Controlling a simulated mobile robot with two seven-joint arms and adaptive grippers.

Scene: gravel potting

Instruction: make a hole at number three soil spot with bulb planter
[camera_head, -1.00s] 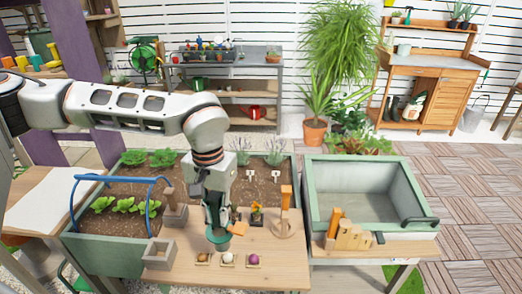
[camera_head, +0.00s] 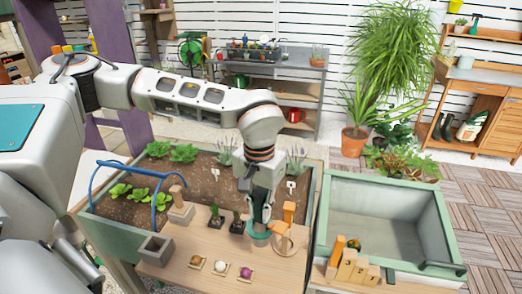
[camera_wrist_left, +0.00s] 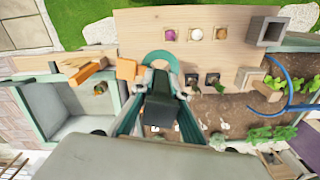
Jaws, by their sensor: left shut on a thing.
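In the wrist view, the planter's teal part (camera_wrist_left: 155,58) is just beyond my left gripper (camera_wrist_left: 160,85). The soil bed (camera_head: 205,180) lies behind the table. White markers stand in the soil, one at left (camera_head: 215,174) and one at right (camera_head: 291,184); their numbers are too small to read. My right gripper is not in view.
Several bulbs on small trays (camera_head: 221,268) lie at the table front. Dark pots (camera_head: 217,219) stand left of my gripper. A grey square box (camera_head: 155,248) and a blue hoop (camera_head: 95,180) are at left. A green-edged grey basin (camera_head: 375,220) is at right.

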